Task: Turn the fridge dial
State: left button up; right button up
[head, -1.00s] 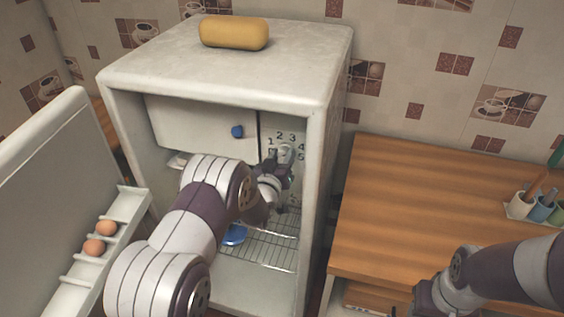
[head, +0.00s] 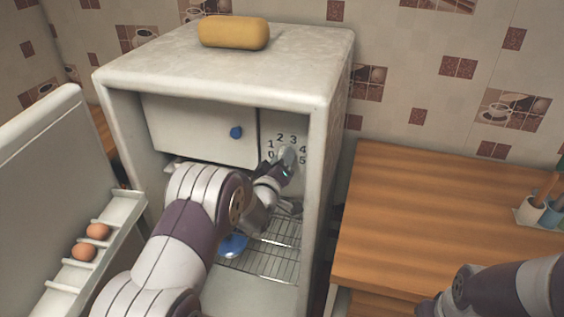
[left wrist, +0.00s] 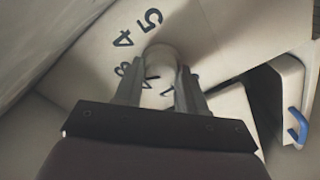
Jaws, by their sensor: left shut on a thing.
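The fridge (head: 225,65) stands open, its door swung out to the left. The dial (head: 287,155) is on the upper right inside panel, ringed by the numerals 0 to 5. My left arm reaches into the fridge, and my left gripper (head: 284,168) is at the dial. In the left wrist view the dial (left wrist: 161,58) is between the two fingers of the left gripper (left wrist: 160,88), which is shut on it. The gripper partly hides the dial's face and some numerals. My right arm shows at the lower right; its gripper is cut off by the frame's bottom edge.
A yellow loaf-like object (head: 234,32) lies on the fridge top. A freezer flap with a blue knob (head: 236,132) is left of the dial. A wire shelf (head: 268,250) is below. Eggs (head: 97,231) sit in the door rack. A wooden counter (head: 430,220) is at right.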

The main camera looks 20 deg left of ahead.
pick_arm(q)
jog(key=shift+r, duration=0.15)
jog(key=o, duration=1)
jog(key=shift+o, duration=0.2)
jog(key=s+b, duration=0.2)
jog(key=s, duration=1)
jog(key=shift+s+a+b, duration=0.25)
jog(key=shift+s+b, duration=0.1)
jog(key=shift+b, duration=0.05)
